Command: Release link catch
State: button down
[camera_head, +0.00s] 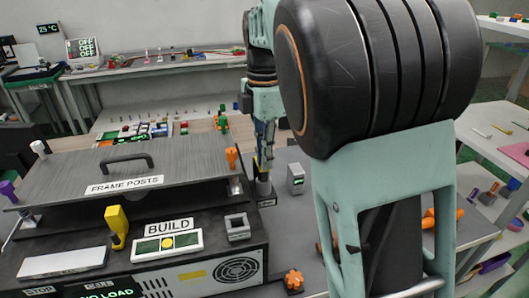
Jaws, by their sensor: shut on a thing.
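My gripper (265,166) points down just right of the machine labelled FRAME POSTS, seen small and partly behind my own arm. Its fingers are shut on the top of a small grey post (264,186) that stands upright by a small dark label (267,202), too small to read. I cannot tell whether this post is the link catch, and the fingers hide its upper end. An orange handle (232,158) stands left of the gripper at the machine's right corner. A small grey box with a green display (296,179) stands to the right.
The machine's grey lid (75,171) has a dark handle. On its front are a yellow lever (117,226), a BUILD panel (168,245) and a grey square bracket (237,226). An orange knob (293,279) stands in front. My arm hides much of the right side.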

jog(key=shift+w+r+g+p, duration=0.35)
jog(key=shift+r+g+p, duration=0.45)
jog(key=shift+p, duration=2.15)
jog(key=g+p, duration=0.1)
jog(key=p, duration=0.2)
jog(key=w+g+p, duration=0.1)
jog(key=p, duration=0.2)
jog(key=shift+a+r+h+p, duration=0.15)
jog(key=shift+r+h+p, duration=0.15)
jog(key=shift+h, duration=0.1)
jog(key=shift+w+a+f+g+p, duration=0.1)
jog(key=shift+w+g+p, duration=0.35)
jog(key=shift+g+p, duration=0.35)
jog(key=shift+w+g+h, duration=0.25)
jog(key=shift+g+h, duration=0.05)
jog(key=shift+g, duration=0.3)
jog(key=shift+w+g, duration=0.1)
jog(key=shift+g, duration=0.2)
jog(key=c, duration=2)
grip_release()
jog(key=shift+a, duration=0.1)
jog(key=shift+s, duration=0.2)
